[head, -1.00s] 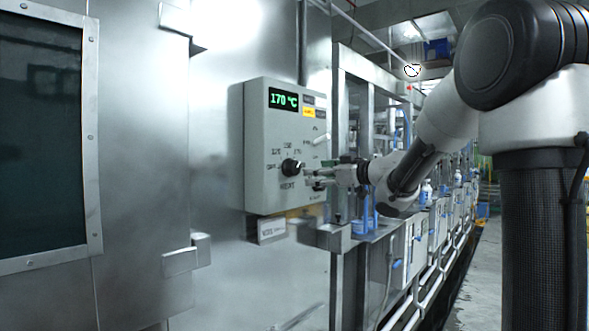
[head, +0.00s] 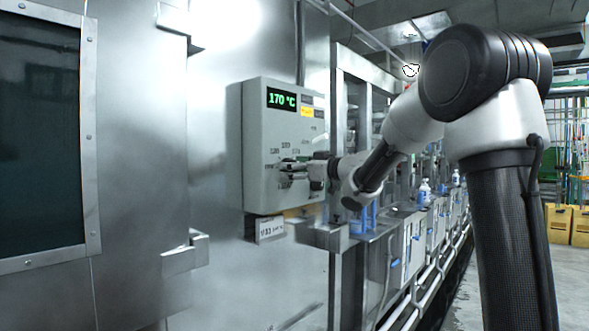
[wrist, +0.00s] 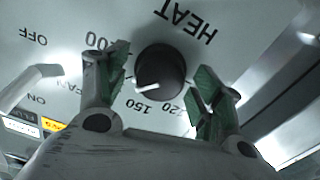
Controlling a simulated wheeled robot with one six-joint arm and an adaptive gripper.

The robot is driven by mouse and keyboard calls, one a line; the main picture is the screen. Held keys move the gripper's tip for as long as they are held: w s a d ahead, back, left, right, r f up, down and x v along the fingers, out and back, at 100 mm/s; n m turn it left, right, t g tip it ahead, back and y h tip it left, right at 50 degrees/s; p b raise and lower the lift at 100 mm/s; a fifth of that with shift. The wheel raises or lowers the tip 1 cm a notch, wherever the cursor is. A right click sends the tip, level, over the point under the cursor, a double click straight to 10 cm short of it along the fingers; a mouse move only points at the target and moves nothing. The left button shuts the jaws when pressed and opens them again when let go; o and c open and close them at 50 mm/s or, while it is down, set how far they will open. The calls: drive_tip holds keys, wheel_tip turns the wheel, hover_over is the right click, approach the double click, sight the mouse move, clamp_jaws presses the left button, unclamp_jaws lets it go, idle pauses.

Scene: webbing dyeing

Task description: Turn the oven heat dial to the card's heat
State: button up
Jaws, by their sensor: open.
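The black heat dial (wrist: 165,65) is between my gripper's fingers in the wrist view, above the word HEAT's opposite side. Its white mark points down-left, between the 150 label and a partly covered label ending in 00. My gripper (wrist: 158,75) is open, with a green-padded finger on each side of the dial; firm contact cannot be told. In the head view my gripper (head: 290,166) covers most of the dial on the grey control box (head: 262,130). The box's display (head: 282,99) reads 170 °C. A white card (head: 270,229) hangs below the box; its print is too small to read.
A pale lever (wrist: 30,82) beside the ON and OFF labels is left of my gripper in the wrist view. The steel oven wall (head: 215,130) lies left of the box. A metal frame with blue-trimmed units (head: 395,245) stands to the right.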

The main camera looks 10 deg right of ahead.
drive_tip(key=c, duration=1)
drive_tip(key=shift+n, duration=0.4)
drive_tip(key=n, duration=0.3)
drive_tip(key=shift+n, duration=2.5)
drive_tip(key=o, duration=1)
